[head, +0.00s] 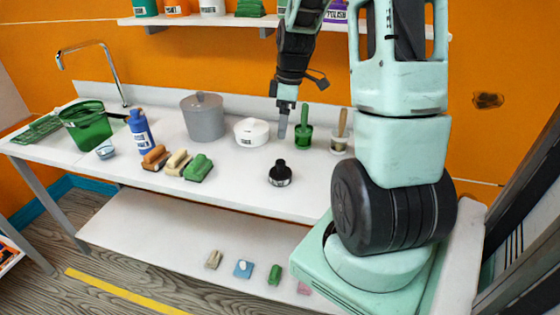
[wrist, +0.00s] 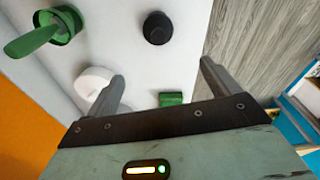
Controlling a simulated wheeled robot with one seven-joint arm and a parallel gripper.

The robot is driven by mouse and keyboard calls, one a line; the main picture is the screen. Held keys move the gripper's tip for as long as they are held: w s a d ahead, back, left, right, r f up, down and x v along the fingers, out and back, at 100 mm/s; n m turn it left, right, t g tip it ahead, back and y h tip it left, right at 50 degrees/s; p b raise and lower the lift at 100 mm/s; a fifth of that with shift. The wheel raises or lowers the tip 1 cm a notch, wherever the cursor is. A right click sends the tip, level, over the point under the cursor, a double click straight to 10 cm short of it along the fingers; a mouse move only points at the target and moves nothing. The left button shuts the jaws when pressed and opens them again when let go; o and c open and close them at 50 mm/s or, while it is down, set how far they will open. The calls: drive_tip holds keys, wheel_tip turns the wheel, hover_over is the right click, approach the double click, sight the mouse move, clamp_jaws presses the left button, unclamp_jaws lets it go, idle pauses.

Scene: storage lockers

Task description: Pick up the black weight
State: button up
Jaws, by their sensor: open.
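The black weight (head: 280,174), squat and round with a knob on top and a pale label, stands upright on the white table. In the wrist view the black weight (wrist: 157,28) is seen from above, beyond the fingertips and roughly between their lines. My gripper (head: 283,125) is above the table, behind the weight and apart from it. In the wrist view my gripper (wrist: 163,73) has its two fingers spread with nothing held between them.
A white round container (head: 252,132), a green-handled tool (head: 303,128) and a tan-handled tool (head: 340,138) stand near my gripper. The table around the weight is clear.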

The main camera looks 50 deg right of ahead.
sight(281, 161)
drive_tip(key=f, duration=0.4)
drive_tip(key=f+p, duration=0.1)
drive_tip(key=f, duration=0.3)
drive_tip(key=w+f, duration=0.1)
drive_tip(key=f, duration=0.3)
drive_tip(key=shift+a+p, duration=0.1)
drive_tip(key=shift+p, duration=0.25)
drive_tip(key=shift+a+f+p, duration=0.2)
drive_tip(key=shift+f+p, duration=0.65)
drive_tip(key=shift+f, duration=1.75)
clamp_jaws()
